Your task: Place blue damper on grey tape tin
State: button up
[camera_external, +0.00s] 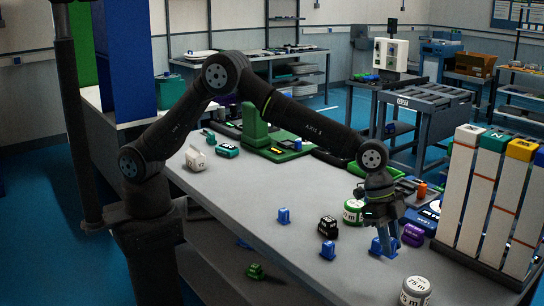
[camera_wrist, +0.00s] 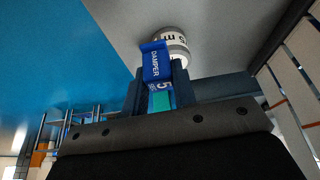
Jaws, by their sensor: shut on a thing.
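A blue damper (camera_wrist: 155,62) with white "DAMPER" lettering sits between the fingers of my gripper (camera_wrist: 157,95) in the wrist view. The fingers are shut on it. In the external view, the damper (camera_external: 377,247) shows below my gripper (camera_external: 382,228), near the table's right side, partly hidden by the fingers. The grey tape tin (camera_external: 415,292), marked "75 m", stands near the table's front edge, in front and to the right of my gripper. In the wrist view, the tin (camera_wrist: 178,47) is partly behind the damper. I cannot tell the gap between them.
Other blue pieces (camera_external: 328,250) (camera_external: 283,215) and a black piece (camera_external: 327,228) stand left of my gripper. A green tape tin (camera_external: 352,211) is behind it, and a purple piece (camera_external: 412,235) is close on its right. Tall white panels (camera_external: 470,190) rise at the right edge.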

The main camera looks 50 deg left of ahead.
jog(key=s+d+r, duration=0.6)
jog(key=s+d, duration=0.1)
jog(key=s, duration=0.2)
send_over(424, 287)
jog(key=a, duration=0.2)
jog(key=shift+m, duration=0.3)
notch_tip(424, 287, down, 6)
jog(key=shift+d+f, duration=0.15)
jog(key=shift+f, duration=2)
jog(key=shift+f, duration=0.1)
jog(key=o, duration=0.5)
jog(key=shift+f, duration=0.1)
jog(key=o, duration=0.5)
jog(key=v, duration=1.2)
jog(key=shift+w, duration=0.15)
